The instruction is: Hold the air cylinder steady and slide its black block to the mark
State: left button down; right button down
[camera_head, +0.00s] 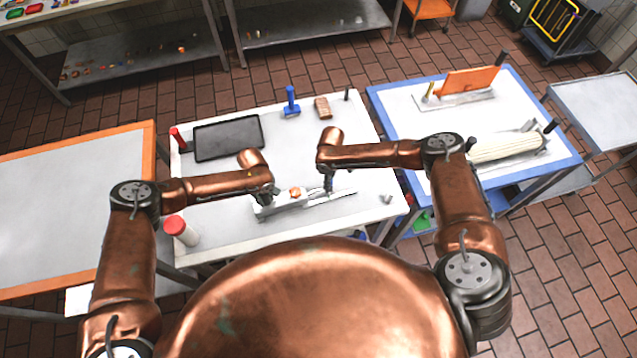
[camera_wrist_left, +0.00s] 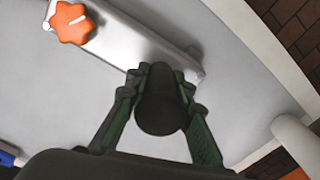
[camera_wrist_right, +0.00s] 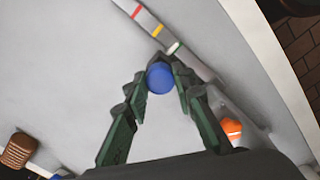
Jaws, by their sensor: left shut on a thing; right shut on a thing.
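The air cylinder is a pale grey body (camera_head: 275,205) lying near the front of the white table, with an orange knob (camera_head: 295,192) on top. The body (camera_wrist_left: 125,35) and knob (camera_wrist_left: 72,22) also show in the left wrist view. My left gripper (camera_head: 266,197) is shut on a dark round post (camera_wrist_left: 160,105) at one end of the body. My right gripper (camera_head: 328,187) is shut on a blue-topped knob (camera_wrist_right: 160,77) at the rail. Red, yellow and green marks (camera_wrist_right: 158,31) line the rail beyond the knob, the green one nearest. I cannot make out the black block under my right fingers.
A black tray (camera_head: 230,138), blue-handled tool (camera_head: 291,103) and brown ribbed block (camera_head: 322,107) lie farther back. A red-topped white cylinder (camera_head: 180,231) stands at front left. A small grey piece (camera_head: 386,199) lies right of the rail. The table's middle is clear.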

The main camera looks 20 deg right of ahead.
jog(key=d, duration=0.3)
jog(key=shift+w+d, duration=0.2)
jog(key=shift+d, duration=0.2)
jog(key=c, duration=1.6)
grip_release()
jog(key=shift+a, duration=0.1)
jog(key=shift+a+r, duration=0.1)
notch_tip(320, 180, up, 12)
jog(key=shift+o, duration=0.3)
